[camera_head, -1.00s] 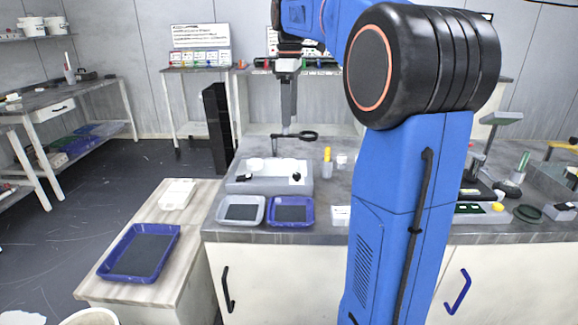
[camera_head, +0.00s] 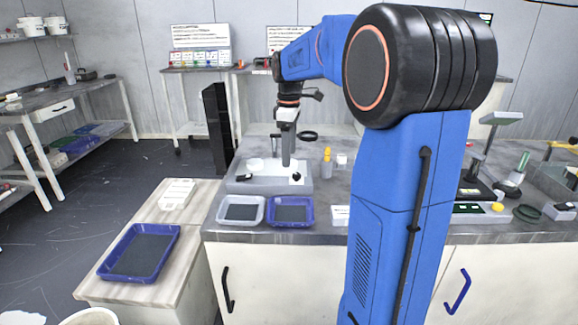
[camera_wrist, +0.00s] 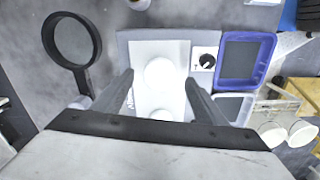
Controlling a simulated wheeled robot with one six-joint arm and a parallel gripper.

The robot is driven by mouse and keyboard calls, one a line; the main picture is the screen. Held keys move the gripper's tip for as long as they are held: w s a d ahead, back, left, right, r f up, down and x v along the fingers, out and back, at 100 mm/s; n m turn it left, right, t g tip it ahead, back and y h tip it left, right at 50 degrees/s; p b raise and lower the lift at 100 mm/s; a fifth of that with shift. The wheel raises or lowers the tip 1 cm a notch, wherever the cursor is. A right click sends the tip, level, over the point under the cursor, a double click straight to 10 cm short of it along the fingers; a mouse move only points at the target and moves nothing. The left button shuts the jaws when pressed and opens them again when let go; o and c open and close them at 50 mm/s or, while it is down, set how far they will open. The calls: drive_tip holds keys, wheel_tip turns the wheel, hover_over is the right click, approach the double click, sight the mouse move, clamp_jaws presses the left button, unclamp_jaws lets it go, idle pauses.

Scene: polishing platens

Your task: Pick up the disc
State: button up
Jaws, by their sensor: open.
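Two pale round discs lie on the white top of a grey polishing unit (camera_head: 240,187). In the wrist view, one disc (camera_wrist: 158,72) is at the level of my fingertips and the other disc (camera_wrist: 160,113) is nearer my palm. In the head view, one disc (camera_head: 255,164) shows left of my gripper (camera_head: 287,160), and the other is partly hidden by it. My gripper (camera_wrist: 160,78) is open and empty, pointing down above the unit, its fingers on either side of the discs in view. I cannot tell its exact height.
A grey-white tray (camera_head: 221,216) and a blue tray (camera_head: 310,222) stand in front of the unit. A black knob (camera_wrist: 207,60) sits on its top. Another blue tray (camera_head: 170,250) is on the side table.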

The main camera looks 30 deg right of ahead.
drive_tip(key=shift+f, duration=1.3)
drive_tip(key=shift+c, duration=0.6)
drive_tip(key=c, duration=1.1)
